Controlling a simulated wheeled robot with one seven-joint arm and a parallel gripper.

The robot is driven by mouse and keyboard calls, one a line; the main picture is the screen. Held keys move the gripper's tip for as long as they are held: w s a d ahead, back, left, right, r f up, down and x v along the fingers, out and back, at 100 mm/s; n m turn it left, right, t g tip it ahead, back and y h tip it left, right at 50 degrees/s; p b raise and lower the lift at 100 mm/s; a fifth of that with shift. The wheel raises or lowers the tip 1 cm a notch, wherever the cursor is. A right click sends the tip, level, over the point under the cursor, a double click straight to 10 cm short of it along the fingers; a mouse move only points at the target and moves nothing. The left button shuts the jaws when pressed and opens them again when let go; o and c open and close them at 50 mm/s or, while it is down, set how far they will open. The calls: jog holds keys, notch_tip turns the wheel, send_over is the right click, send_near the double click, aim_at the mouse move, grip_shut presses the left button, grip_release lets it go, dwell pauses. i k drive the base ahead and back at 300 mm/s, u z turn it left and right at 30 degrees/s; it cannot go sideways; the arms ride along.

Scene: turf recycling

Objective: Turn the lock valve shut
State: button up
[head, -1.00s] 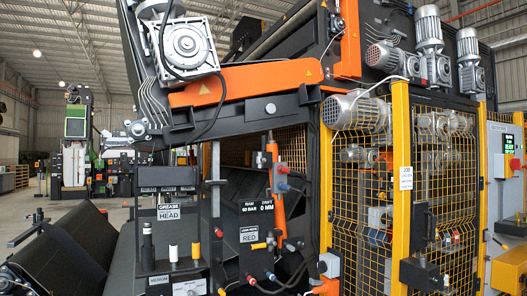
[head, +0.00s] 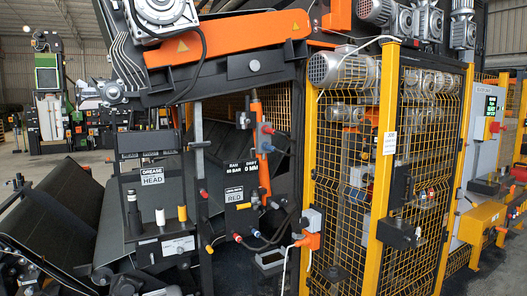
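A dark control panel (head: 232,218) stands left of centre in the head view, with a white label ending in "RED"; its smaller line is hard to read. A small yellow handle (head: 245,206) sticks out below the label, with red and blue fittings around it. My gripper is not in view.
A grease stand (head: 152,182) labelled "HEAD" holds several black, white and yellow-topped tubes left of the panel. A yellow-framed mesh cage (head: 345,190) stands close right of the panel. Hoses hang below the panel.

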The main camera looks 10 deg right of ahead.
aim_at(247, 120)
jog(key=z, duration=0.6)
jog(key=i, duration=2.2)
jog(key=u, duration=0.85)
jog(key=i, duration=0.8)
jog(key=u, duration=0.55)
